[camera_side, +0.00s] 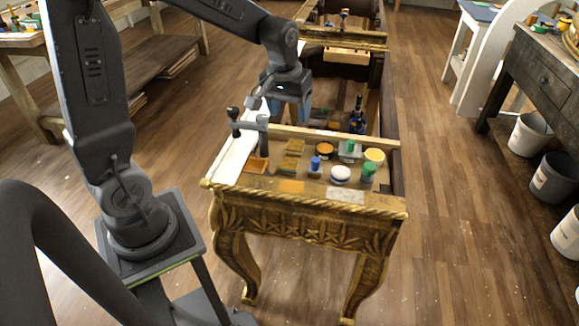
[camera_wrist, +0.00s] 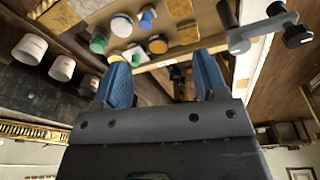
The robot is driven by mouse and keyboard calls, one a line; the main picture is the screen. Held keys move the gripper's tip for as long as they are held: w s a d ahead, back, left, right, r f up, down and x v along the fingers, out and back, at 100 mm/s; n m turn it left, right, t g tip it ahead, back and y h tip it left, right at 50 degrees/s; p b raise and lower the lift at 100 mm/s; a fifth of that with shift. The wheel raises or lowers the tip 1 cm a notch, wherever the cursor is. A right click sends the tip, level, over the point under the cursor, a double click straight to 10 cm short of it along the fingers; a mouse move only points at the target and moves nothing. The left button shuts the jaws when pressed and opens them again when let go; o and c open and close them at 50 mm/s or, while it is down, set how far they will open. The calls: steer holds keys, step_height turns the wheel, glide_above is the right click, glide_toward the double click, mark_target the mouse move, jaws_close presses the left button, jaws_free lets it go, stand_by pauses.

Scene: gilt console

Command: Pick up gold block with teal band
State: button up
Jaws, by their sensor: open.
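Gold-brown blocks lie on the console top: one (camera_side: 295,146) and one (camera_side: 291,162) near the middle, and a more orange one (camera_side: 257,165) at the left. I cannot make out a teal band clearly on any of them. In the wrist view, gold blocks show at the top (camera_wrist: 180,9) and just below (camera_wrist: 188,35). My gripper (camera_side: 290,112) has blue fingers and hangs beyond the far edge of the top, apart from the blocks. In the wrist view my gripper (camera_wrist: 162,64) is open, with nothing between its fingers.
Jars and bottles crowd the right: amber (camera_side: 325,150), yellow-lidded (camera_side: 374,155), white (camera_side: 340,175), green-capped (camera_side: 368,171), blue-capped (camera_side: 315,163). A grey clamp-like fixture (camera_side: 262,130) stands up at the far left. A dark bottle (camera_side: 357,117) stands behind the top.

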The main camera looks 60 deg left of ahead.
steer(key=n+g, duration=0.2)
glide_above(290, 163)
step_height(290, 163, down, 8)
step_height(290, 163, down, 14)
steer(key=shift+a+f, duration=0.1)
steer(key=shift+c, duration=0.4)
steer(key=c, duration=0.6)
